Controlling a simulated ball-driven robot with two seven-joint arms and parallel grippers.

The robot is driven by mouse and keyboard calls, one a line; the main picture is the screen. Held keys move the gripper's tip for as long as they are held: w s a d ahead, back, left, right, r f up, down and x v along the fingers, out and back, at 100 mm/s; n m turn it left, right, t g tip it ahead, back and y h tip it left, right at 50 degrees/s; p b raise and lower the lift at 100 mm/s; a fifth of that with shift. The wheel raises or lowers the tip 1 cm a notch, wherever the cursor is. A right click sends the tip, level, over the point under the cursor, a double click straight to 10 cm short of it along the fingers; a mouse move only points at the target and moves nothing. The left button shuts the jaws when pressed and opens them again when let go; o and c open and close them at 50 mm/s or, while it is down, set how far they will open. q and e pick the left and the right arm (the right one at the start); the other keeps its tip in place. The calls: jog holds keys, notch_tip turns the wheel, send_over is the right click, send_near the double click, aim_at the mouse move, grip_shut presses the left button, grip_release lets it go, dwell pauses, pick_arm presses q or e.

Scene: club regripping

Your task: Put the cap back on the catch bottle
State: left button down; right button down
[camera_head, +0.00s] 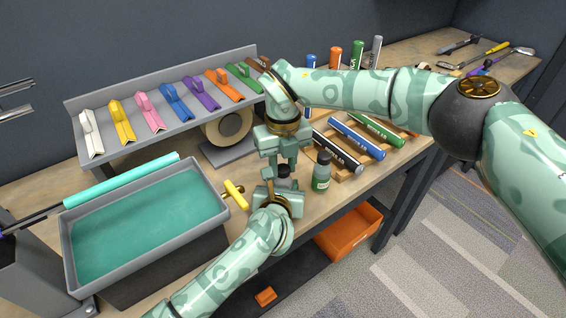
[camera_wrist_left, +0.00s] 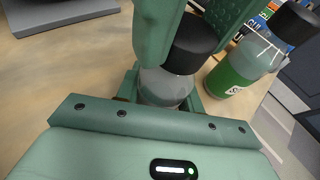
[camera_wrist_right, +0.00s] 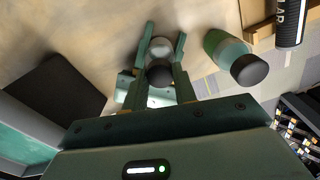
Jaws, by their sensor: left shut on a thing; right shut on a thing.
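The catch bottle (camera_wrist_left: 163,88) is a small clear bottle, held upright low between the jaws of my left gripper (camera_head: 272,188). The left gripper comes in from the front, near the bench edge. The black cap (camera_wrist_left: 191,45) is between the fingers of my right gripper (camera_head: 284,163), which points down from above. The cap shows dark between the two grippers in the head view (camera_head: 284,171) and in the right wrist view (camera_wrist_right: 159,74). It is right over the bottle's top; I cannot tell whether it touches the neck. The grippers hide most of the bottle in the head view.
A green-labelled bottle with a black cap (camera_head: 321,176) stands close to the right of my grippers. A yellow-handled tool (camera_head: 235,194) and a grey tray of teal liquid (camera_head: 66,240) are to the left. A tape roll (camera_head: 226,128) stands behind; grips lie on a wooden rack (camera_head: 345,172).

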jog(key=c, duration=1.1)
grip_release()
jog(key=shift+r, duration=2.3)
jog(key=shift+f, duration=0.1)
jog(key=shift+c, duration=0.4)
